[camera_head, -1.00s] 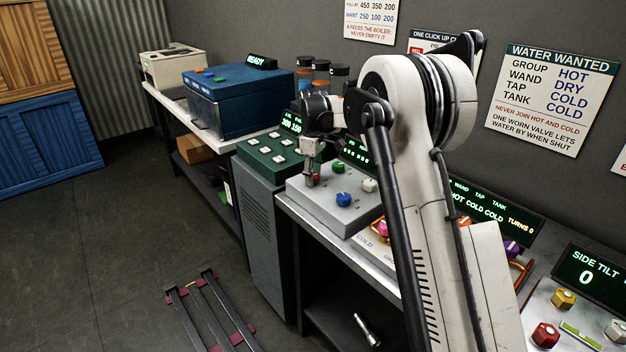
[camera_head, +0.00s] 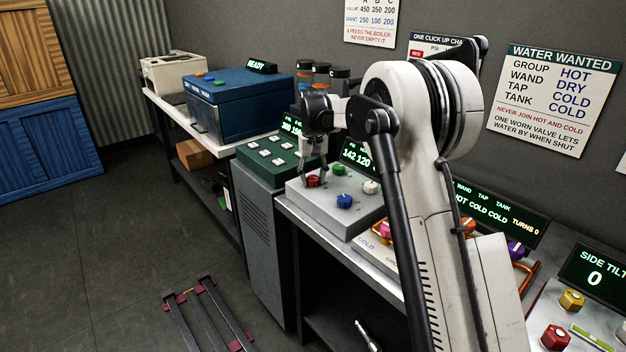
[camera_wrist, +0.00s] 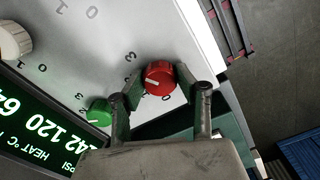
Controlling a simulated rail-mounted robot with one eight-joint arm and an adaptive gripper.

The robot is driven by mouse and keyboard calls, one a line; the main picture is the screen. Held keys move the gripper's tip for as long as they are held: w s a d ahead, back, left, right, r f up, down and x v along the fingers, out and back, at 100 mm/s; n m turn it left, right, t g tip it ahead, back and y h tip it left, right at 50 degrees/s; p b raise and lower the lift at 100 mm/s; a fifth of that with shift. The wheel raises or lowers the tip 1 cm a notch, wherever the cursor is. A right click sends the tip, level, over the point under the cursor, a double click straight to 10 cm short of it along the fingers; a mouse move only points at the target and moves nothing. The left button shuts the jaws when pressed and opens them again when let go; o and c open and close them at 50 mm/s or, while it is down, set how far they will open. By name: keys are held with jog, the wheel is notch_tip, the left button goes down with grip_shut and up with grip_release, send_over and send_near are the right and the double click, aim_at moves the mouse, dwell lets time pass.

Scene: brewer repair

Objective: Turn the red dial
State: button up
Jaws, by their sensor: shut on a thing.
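The red dial (camera_head: 313,181) is a round knob at the left end of the grey sloped panel (camera_head: 318,207). In the wrist view the red dial (camera_wrist: 159,79) shows a pale pointer line across its top, towards the left of the picture. Printed numerals stand around it, partly hidden by my fingers. My gripper (camera_head: 314,171) reaches down over the dial, with one finger on each side. In the wrist view my gripper (camera_wrist: 158,86) is shut on the dial, its fingertips against the knob's sides.
A green dial (camera_head: 338,169), a blue dial (camera_head: 344,201) and a white dial (camera_head: 371,187) stand close by on the panel. A lit display (camera_head: 357,157) stands behind them. The green button box (camera_head: 275,153) adjoins the panel on the left.

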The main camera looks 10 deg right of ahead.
aim_at(313, 178)
jog(key=shift+m, duration=0.8)
jog(key=o, duration=1.1)
jog(key=shift+o, duration=0.2)
jog(key=shift+r, duration=0.1)
notch_tip(313, 178, up, 12)
